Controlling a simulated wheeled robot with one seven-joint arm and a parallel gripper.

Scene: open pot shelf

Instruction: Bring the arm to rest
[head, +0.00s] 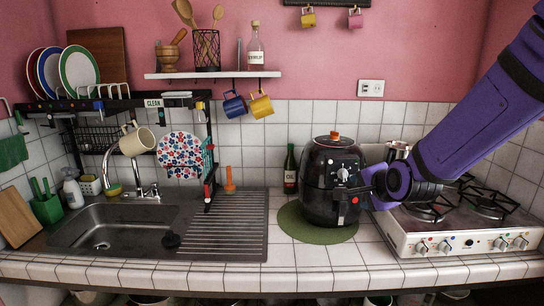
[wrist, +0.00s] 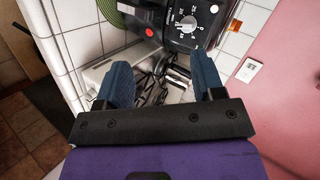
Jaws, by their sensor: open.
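My gripper (wrist: 163,76) shows in the wrist view with its two blue fingers spread apart and nothing between them. The stove's dark grates show beyond the gap. In the head view my purple arm (head: 470,125) comes down from the upper right, its lower end above the left side of the stove and close to the right of the black air fryer (head: 333,190). The fingers cannot be made out there. The air fryer also shows at the top of the wrist view (wrist: 190,25).
A green mat (head: 300,232) is under the fryer, beside an oil bottle (head: 290,168). The sink (head: 110,232) and dish rack are left. A shelf (head: 212,75) hangs above.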

